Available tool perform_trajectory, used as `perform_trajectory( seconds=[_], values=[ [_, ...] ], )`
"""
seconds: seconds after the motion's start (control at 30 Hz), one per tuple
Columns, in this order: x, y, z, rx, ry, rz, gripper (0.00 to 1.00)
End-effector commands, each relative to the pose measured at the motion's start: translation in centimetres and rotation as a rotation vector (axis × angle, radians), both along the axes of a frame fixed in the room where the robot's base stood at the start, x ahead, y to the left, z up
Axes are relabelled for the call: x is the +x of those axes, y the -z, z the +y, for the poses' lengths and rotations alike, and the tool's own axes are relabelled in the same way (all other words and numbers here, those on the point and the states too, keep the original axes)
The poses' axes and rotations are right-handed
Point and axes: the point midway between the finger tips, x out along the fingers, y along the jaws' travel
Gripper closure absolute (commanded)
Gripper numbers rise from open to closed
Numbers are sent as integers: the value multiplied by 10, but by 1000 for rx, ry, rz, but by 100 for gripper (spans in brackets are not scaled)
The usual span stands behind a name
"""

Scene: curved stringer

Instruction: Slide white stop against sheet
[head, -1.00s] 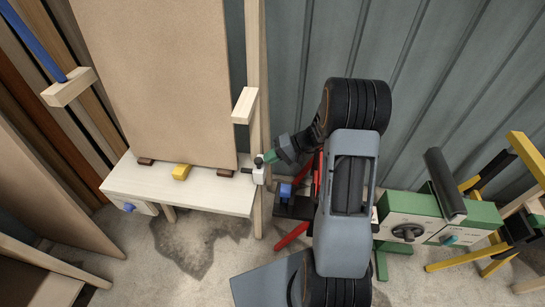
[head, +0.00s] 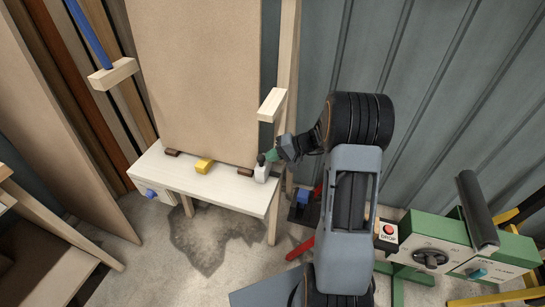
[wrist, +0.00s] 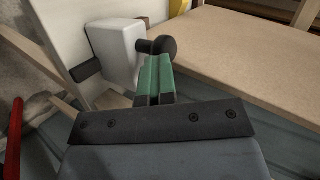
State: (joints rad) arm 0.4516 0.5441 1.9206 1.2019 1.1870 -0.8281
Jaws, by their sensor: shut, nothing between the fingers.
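The white stop (head: 261,173), a small block with a dark knob (wrist: 162,45), stands on the pale bench by the lower right corner of the brown sheet (head: 200,80). In the wrist view the white stop (wrist: 115,55) is at upper left and the sheet (wrist: 245,60) at right. My gripper (head: 268,156) is at the stop's upper side. Its green fingers (wrist: 155,78) are shut with nothing between them, close to the knob and the stop. Whether they touch it is unclear.
A wooden post with a bracket (head: 272,104) stands right of the sheet. A green machine (head: 440,240) is at right. Grey concrete floor lies in front.

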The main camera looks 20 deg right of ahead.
Motion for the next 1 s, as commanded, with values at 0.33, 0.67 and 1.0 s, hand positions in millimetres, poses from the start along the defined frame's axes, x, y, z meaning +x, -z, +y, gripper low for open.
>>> perform_trajectory(
  seconds=[0.33, 0.67, 1.0],
  values=[
    [-8, 1, -27, 1, -3, -5, 100],
    [-32, -33, -81, 1, -5, -6, 100],
    [-45, -50, -109, 2, -10, -4, 100]
  ],
)
